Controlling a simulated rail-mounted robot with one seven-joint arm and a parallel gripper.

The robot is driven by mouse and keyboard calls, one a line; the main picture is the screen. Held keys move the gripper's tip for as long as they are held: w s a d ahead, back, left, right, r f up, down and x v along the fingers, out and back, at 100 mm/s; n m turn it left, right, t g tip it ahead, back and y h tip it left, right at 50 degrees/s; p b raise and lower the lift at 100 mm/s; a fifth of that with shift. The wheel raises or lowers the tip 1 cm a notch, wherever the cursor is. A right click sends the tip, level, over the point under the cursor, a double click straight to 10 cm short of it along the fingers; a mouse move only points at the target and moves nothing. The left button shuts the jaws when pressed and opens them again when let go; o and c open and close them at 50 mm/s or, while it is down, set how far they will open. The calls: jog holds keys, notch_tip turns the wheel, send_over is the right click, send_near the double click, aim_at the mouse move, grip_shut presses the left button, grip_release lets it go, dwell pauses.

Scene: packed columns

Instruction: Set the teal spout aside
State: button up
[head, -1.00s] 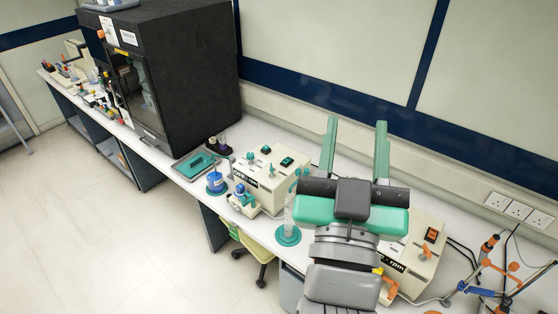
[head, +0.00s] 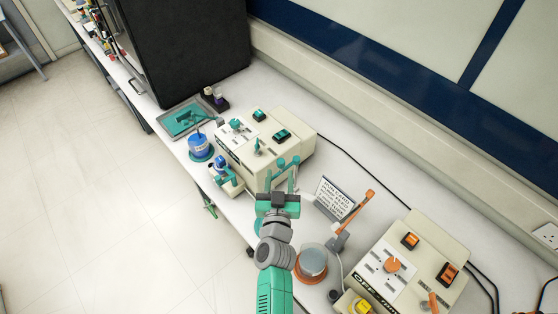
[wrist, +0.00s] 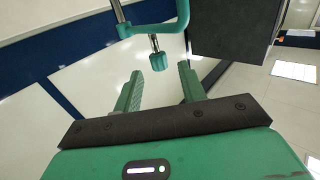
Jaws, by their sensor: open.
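The teal spout (wrist: 157,58) shows in the wrist view as a teal arm with a metal rod and a short nozzle, just beyond my fingertips. In the head view it (head: 288,161) is at the near right side of the cream machine, partly merged with my fingers. My gripper (head: 281,178) is open there, and nothing shows between its fingers in the wrist view (wrist: 158,80). Whether the fingers touch the spout cannot be told.
The cream machine (head: 304,135) with teal switches stands behind the spout. A small sign (head: 334,198) and orange-lever stand (head: 346,230) are right. Another cream machine (head: 440,238) is front right.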

aim_at(281, 166)
jog(key=w+b, duration=0.1)
jog(key=w, duration=0.4)
jog(key=shift+w+d+b, duration=0.2)
jog(key=shift+w+b, duration=0.1)
jog(key=shift+b, duration=0.05)
grip_shut()
